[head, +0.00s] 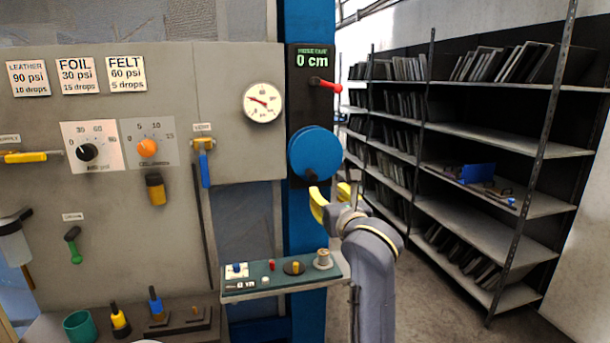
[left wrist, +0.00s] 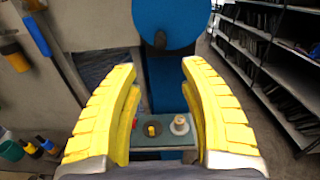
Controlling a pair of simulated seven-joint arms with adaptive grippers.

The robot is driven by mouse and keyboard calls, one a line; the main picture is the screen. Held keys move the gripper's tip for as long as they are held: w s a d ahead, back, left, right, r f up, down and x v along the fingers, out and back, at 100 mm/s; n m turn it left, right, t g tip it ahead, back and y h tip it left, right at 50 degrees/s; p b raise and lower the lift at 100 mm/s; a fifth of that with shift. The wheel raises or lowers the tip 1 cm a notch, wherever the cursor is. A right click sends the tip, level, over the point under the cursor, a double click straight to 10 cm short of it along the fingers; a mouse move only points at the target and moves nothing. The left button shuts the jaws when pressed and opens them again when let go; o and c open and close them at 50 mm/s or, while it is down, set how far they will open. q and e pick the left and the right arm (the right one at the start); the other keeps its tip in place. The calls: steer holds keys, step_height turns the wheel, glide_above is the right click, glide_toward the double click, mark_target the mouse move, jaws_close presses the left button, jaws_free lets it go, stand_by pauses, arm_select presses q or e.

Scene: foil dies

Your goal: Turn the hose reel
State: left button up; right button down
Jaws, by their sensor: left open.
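The hose reel is a round blue disc (head: 315,152) on a dark panel fixed to a blue post. The display (head: 312,60) above it reads 0 cm. In the left wrist view the disc (left wrist: 170,18) is at the top, cut by the frame edge, with a dark knob (left wrist: 160,39) near its lower rim. My left gripper (head: 331,191), with yellow fingers, is just below the disc in the head view, apart from it. In the left wrist view the gripper (left wrist: 159,78) is open, with nothing held between its fingers. My right gripper is not in view.
A red-handled lever (head: 328,85) sits above the disc. A small green shelf (head: 270,285) with knobs projects below my gripper. A gauge (head: 262,102) and a blue-handled lever (head: 205,165) are on the left panel. Metal shelving (head: 480,135) stands at right, beyond open floor.

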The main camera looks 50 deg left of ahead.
mark_target(310, 174)
arm_select(q)
steer(key=shift+m, duration=0.8)
steer(key=x, duration=1.7)
steer(key=shift+w+a+f, duration=0.15)
steer(key=shift+a, duration=0.05)
jaws_close()
